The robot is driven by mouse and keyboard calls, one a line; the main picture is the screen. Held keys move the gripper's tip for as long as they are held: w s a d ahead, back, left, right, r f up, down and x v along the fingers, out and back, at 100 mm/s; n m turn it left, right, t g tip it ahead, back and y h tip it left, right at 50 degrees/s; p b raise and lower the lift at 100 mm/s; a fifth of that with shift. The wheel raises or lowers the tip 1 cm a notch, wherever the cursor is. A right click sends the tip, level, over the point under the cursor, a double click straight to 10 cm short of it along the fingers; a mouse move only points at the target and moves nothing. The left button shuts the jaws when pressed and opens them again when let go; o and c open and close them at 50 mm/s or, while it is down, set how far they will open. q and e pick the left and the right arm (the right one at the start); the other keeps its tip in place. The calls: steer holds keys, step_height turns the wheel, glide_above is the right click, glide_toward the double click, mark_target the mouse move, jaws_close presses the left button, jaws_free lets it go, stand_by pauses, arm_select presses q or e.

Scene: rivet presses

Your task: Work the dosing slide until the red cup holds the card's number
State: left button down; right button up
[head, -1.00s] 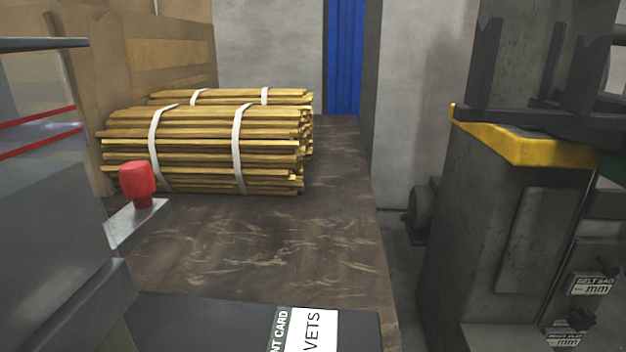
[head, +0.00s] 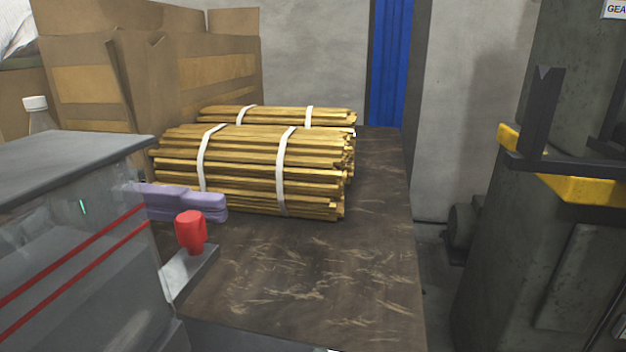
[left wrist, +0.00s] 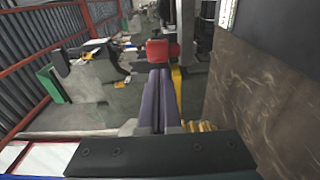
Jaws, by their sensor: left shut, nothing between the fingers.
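The dosing slide is a grey plate (head: 190,274) coming out of the side of a grey, clear-walled box (head: 75,245) with red lines. A red knob (head: 190,232) stands on the slide's outer end. My left gripper (head: 222,207), with purple fingers, is shut and empty just behind the knob, partly hidden by the box. In the left wrist view the shut fingers (left wrist: 158,78) point towards the red knob (left wrist: 157,48); I cannot tell whether they touch it. The red cup and the card's number are not in view. My right gripper is not in view.
Strapped bundles of wooden sticks (head: 250,165) lie on the brown bench (head: 320,280) behind the gripper. Cardboard boxes (head: 150,75) stand at the back left. A grey machine with a yellow edge (head: 575,188) stands to the right. The bench right of the knob is clear.

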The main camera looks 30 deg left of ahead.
mark_target(178, 256)
arm_select(q)
steer(key=shift+s, duration=0.45)
steer(key=s+p, duration=0.2)
steer(key=s+d+p, duration=0.1)
steer(key=s+p, duration=0.1)
steer(key=shift+r, duration=0.1)
stand_by(0.4)
